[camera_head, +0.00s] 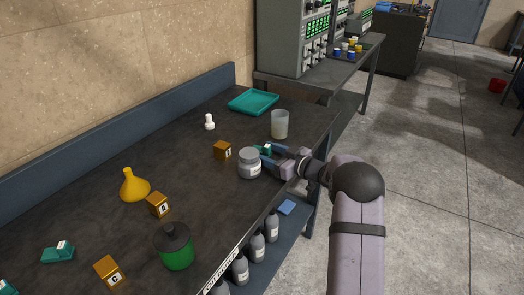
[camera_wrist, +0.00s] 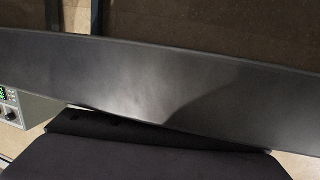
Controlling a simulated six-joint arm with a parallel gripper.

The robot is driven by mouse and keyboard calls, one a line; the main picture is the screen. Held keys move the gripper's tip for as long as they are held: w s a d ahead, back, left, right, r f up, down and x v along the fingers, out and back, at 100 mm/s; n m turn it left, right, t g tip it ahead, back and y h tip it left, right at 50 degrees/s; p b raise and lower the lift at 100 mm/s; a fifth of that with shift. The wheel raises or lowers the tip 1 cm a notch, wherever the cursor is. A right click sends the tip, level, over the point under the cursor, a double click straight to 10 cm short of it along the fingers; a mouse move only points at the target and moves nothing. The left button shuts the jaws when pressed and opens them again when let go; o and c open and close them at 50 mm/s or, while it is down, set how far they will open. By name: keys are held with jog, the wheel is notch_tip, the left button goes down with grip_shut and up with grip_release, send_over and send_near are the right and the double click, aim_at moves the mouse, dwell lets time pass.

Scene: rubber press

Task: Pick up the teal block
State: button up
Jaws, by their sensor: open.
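A teal block (camera_head: 264,149) with a pale label lies on the dark table at the right, just behind the grey-lidded jar (camera_head: 249,164) and partly hidden. My gripper (camera_head: 268,157) is open and low over the table, reaching in from the right, with its fingertips at the block and the jar. I cannot tell whether the block is between the fingers or touching one. Another teal block (camera_head: 58,252) with a white label lies at the front left. A further teal piece (camera_head: 7,288) is cut off at the bottom left corner. No block shows in the wrist view.
Orange cubes (camera_head: 222,150), a yellow flask (camera_head: 134,186), a green jar (camera_head: 176,250), a translucent beaker (camera_head: 280,124), a white pawn-like piece (camera_head: 209,122) and a teal tray (camera_head: 254,102) stand on the table. Grey bottles (camera_head: 257,247) stand on a lower shelf.

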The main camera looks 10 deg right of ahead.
grip_shut()
